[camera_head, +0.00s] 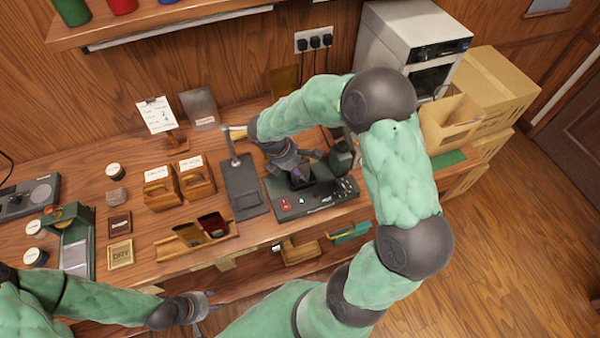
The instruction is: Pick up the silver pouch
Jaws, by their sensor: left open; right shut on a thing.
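A flat grey, silvery piece (199,109), which looks like the silver pouch, stands upright near the back wall, right of a white note card. No gripper touches it. My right gripper (298,172) is right of it and nearer the front, over a black device with small buttons (318,202). It is shut on a small dark thing that its fingers largely hide; I cannot tell what that is. My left gripper (207,304) is low at the front, off the table's front edge, open and empty.
Two small wooden boxes (160,189) and a wooden tray (195,240) stand in front of the grey piece. A dark press with a lever (241,185) is at their right. A white oven (408,42) and cardboard boxes (492,85) fill the right end. A shelf overhangs the back.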

